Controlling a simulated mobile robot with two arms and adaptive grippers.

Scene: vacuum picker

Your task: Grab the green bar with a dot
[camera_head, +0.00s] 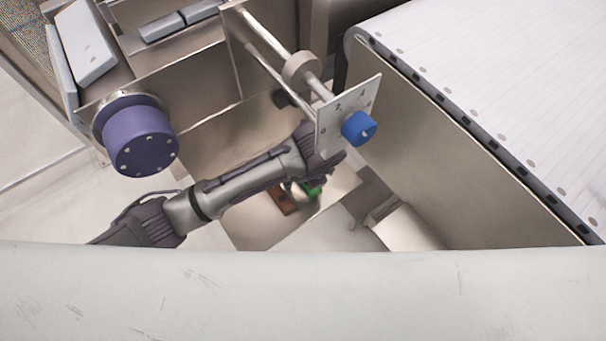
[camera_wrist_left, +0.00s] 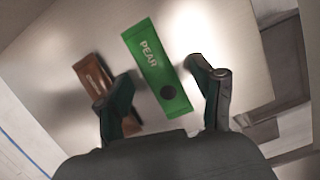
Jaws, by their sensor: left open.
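The green bar (camera_wrist_left: 155,68) lies on a pale metal surface in the left wrist view. It carries the word PEAR and a dark dot near its lower end. My left gripper (camera_wrist_left: 165,90) is open, with one finger on each side of the bar's dotted end; I cannot tell how high the fingers are above it. A brown bar (camera_wrist_left: 93,75) lies to the left, partly behind the left finger. In the head view, the green bar (camera_head: 313,191) is partly hidden by my left gripper (camera_head: 297,185), and the brown bar (camera_head: 284,202) lies to its left.
A plate with a blue knob (camera_head: 358,128) and a metal rod stand above my arm. A white conveyor belt (camera_head: 480,75) runs along the right. A purple cylinder (camera_head: 141,140) is at the left. Metal walls (camera_head: 430,150) enclose the bars' area.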

